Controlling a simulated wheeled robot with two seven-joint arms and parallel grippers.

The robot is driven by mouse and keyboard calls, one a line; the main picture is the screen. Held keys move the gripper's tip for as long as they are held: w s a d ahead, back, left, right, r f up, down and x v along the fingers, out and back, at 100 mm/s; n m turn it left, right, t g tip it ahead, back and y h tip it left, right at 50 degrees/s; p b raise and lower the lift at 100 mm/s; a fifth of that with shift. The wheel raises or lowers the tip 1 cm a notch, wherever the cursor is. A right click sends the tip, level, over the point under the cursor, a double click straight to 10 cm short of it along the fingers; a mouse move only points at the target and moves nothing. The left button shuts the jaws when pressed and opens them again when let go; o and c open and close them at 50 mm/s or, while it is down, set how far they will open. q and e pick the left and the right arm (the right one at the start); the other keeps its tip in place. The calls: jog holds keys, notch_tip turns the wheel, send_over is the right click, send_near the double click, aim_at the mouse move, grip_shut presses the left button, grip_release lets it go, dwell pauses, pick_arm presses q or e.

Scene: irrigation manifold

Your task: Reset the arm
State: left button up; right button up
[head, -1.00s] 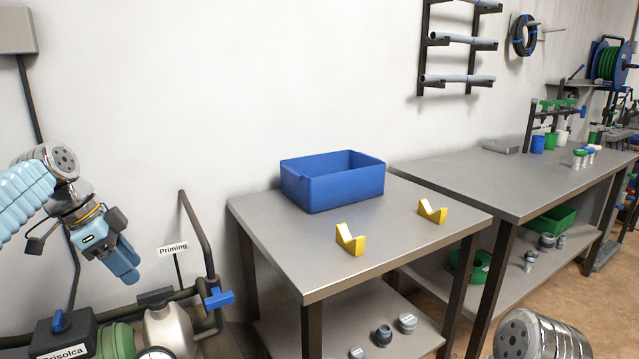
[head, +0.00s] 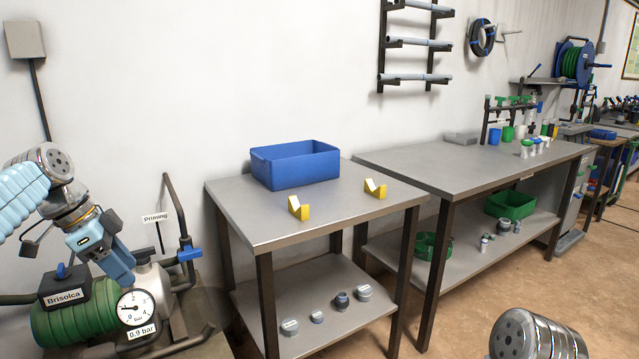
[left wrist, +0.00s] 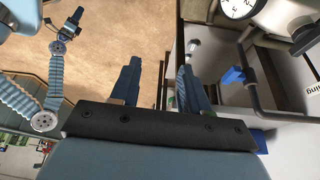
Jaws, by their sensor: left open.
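That gripper is too small to read. The head view shows only a silver joint of that arm.
A longer bench (head: 450,165) stands to the right. A pressure gauge (head: 136,308) and blue-handled valve (head: 188,253) are near my left gripper. Brown floor is free at the right.

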pick_arm(q)
jog(key=w+d+f+n, duration=0.15)
jog(key=d+f, duration=0.25)
jog(key=f, duration=0.6)
jog(key=w+d+f+n, duration=0.1)
jog(key=d+f+n, duration=0.25)
jog(key=f, duration=0.75)
jog(key=w+d+f+n, duration=0.15)
jog(key=d+f, duration=0.35)
jog(key=f, duration=0.5)
jog(key=s+d+f+n+g, duration=0.1)
jog(key=s+d+f+n, duration=0.1)
jog(key=s+d+f, duration=0.35)
jog(key=s+d+f+n, duration=0.25)
jog(key=s+f, duration=0.35)
jog(key=f, duration=0.4)
jog(key=s+d+f+n, duration=0.1)
jog(key=s+d+f, duration=0.1)
jog(key=s, duration=0.4)
jog(key=s+d+f+n, duration=0.2)
jog(key=s+f, duration=0.1)
jog(key=s, duration=0.3)
jog(key=shift+s+d, duration=0.2)
jog(key=shift+s, duration=0.15)
